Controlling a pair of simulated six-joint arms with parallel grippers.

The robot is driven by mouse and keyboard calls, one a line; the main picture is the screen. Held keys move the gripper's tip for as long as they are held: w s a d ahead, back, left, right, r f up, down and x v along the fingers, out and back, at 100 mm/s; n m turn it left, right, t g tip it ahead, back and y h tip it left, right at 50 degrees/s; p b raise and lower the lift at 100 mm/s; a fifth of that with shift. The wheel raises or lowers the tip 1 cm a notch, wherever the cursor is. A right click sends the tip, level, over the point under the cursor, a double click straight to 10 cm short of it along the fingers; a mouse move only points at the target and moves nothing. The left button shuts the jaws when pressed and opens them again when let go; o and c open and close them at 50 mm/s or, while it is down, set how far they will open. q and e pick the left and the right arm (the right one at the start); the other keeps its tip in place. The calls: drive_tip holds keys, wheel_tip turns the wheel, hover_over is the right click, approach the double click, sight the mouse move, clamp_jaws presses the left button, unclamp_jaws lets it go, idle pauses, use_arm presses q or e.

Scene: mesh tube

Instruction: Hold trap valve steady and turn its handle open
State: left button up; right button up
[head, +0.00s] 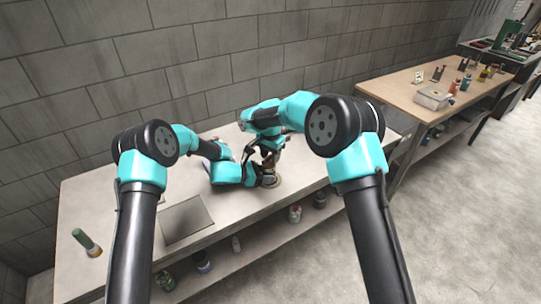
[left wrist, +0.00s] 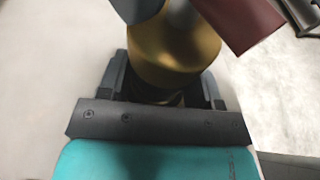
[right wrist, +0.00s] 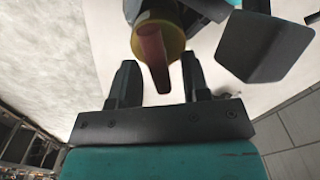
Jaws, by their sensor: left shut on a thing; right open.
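The trap valve has a brass body (left wrist: 172,55), which fills the middle of the left wrist view; it also shows in the right wrist view (right wrist: 177,44) behind its red handle (right wrist: 153,58). My left gripper (left wrist: 163,88) is shut on the brass body, with a finger on each side. The handle also shows at the top right of the left wrist view (left wrist: 240,22). My right gripper (right wrist: 160,68) is open, and the handle's end lies between its fingertips, with gaps visible on both sides. In the head view both grippers crowd together and largely hide the valve.
The valve is over a pale workbench (head: 105,205) beside a block wall. A grey plate (head: 186,219) and a green-topped bottle (head: 86,241) are on the bench's left part. Several jars stand on the shelf below. A wooden table (head: 410,85) with tools is at the right.

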drive_tip(key=shift+c, duration=0.4)
clamp_jaws()
drive_tip(key=shift+a+n, duration=0.15)
drive_tip(key=shift+n, duration=1.35)
drive_tip(key=shift+o, duration=0.4)
unclamp_jaws()
